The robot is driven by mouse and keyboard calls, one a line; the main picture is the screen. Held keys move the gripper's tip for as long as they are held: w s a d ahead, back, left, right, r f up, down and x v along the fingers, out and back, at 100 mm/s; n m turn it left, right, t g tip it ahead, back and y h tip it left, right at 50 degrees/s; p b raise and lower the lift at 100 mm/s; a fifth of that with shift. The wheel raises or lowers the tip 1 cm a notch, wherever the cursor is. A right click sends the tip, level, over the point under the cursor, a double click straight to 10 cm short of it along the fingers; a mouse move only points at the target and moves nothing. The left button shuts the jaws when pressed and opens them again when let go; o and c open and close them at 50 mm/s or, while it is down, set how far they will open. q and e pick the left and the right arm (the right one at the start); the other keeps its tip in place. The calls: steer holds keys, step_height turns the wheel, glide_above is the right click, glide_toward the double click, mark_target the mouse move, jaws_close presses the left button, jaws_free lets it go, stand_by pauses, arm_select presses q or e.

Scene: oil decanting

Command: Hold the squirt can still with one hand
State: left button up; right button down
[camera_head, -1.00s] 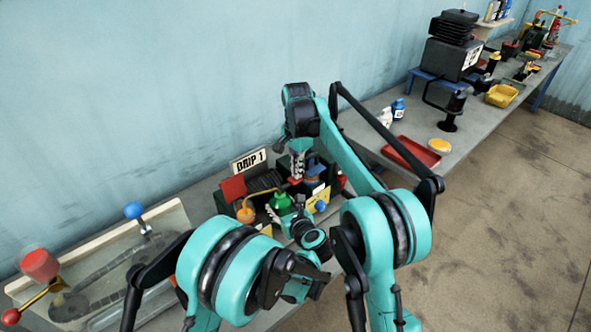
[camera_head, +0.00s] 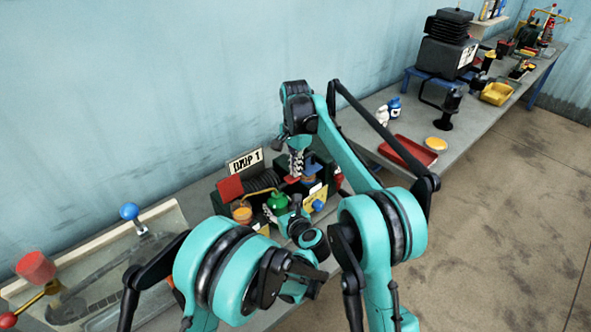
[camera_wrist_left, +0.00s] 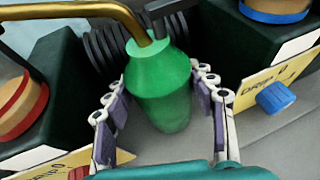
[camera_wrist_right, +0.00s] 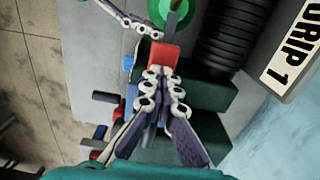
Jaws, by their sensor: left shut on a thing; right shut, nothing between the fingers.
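The squirt can is a green bottle (camera_head: 279,203) with a brass spout, standing between dark green stands on the bench. In the left wrist view its green body (camera_wrist_left: 160,88) is between the two fingers of my left gripper (camera_wrist_left: 165,100), which is shut on it. The can is close to upright and its base is partly hidden. My right gripper (camera_head: 297,168) is above the stands, behind the can in the head view. In the right wrist view my right gripper (camera_wrist_right: 161,82) has its fingertips together and empty, with the can (camera_wrist_right: 174,12) beyond them at the top.
A "DRIP 1" sign (camera_head: 245,162) stands behind the stands. An orange-topped container (camera_head: 242,213) is left of the can. A red tray (camera_head: 407,150) and a yellow dish (camera_head: 436,144) lie on the bench to the right. A red-knobbed lever (camera_head: 35,267) is at far left.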

mark_target(292, 177)
step_height(292, 177, up, 14)
stand_by(0.6)
stand_by(1.5)
steer(key=shift+s+a+r, duration=0.25)
steer(key=shift+s+a, duration=0.1)
steer(key=shift+a, duration=0.25)
steer(key=shift+f, duration=0.2)
